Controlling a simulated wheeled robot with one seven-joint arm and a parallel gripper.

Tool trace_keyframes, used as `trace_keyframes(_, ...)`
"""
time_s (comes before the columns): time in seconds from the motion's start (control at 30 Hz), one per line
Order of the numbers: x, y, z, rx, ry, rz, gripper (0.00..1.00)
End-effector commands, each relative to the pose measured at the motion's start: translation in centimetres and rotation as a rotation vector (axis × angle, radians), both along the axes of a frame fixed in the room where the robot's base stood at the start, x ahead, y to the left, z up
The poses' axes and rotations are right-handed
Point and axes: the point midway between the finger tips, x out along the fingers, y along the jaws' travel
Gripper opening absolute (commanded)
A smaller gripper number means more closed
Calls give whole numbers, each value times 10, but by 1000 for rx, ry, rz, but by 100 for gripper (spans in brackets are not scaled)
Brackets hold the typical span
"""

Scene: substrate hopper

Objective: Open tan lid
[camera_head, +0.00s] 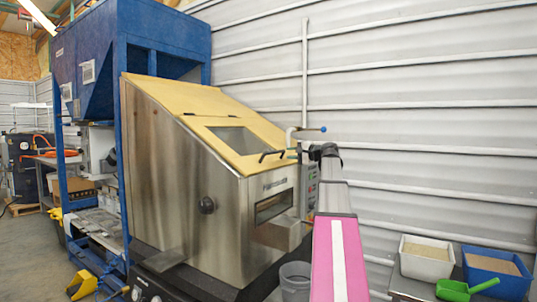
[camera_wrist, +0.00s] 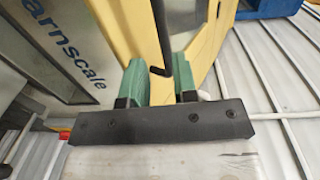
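The tan lid (camera_head: 210,105) lies shut on the sloped top of a steel machine, with a window (camera_head: 233,138) in its lower part. Its black bar handle (camera_head: 271,155) sits near the lower edge. In the wrist view, the tan lid (camera_wrist: 128,30) fills the upper middle and the black handle (camera_wrist: 161,40) runs down between the green fingers. My gripper (camera_wrist: 160,72) is open, its fingers on either side of the handle's near end; I cannot tell whether they touch it. In the head view, my gripper (camera_head: 306,150) is small beside the handle, partly hidden by my arm.
The steel machine body (camera_head: 190,185) stands next to a blue hopper frame (camera_head: 120,50). A lever with a blue tip (camera_head: 322,129) rises beside the lid. A grey bucket (camera_head: 295,275), a white bin (camera_head: 426,258) and a blue bin (camera_head: 495,272) stand low down. A corrugated wall is behind.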

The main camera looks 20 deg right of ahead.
Motion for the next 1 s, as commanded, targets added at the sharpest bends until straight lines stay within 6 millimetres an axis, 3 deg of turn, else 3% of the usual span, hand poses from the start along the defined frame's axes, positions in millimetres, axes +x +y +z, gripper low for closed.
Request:
trace_keyframes(0.17,10,7,3,5,-3,2,27)
trace_keyframes(0.7,76,58,-2,3,-3,1,27)
trace_keyframes(1.0,85,65,-4,2,-3,-1,27)
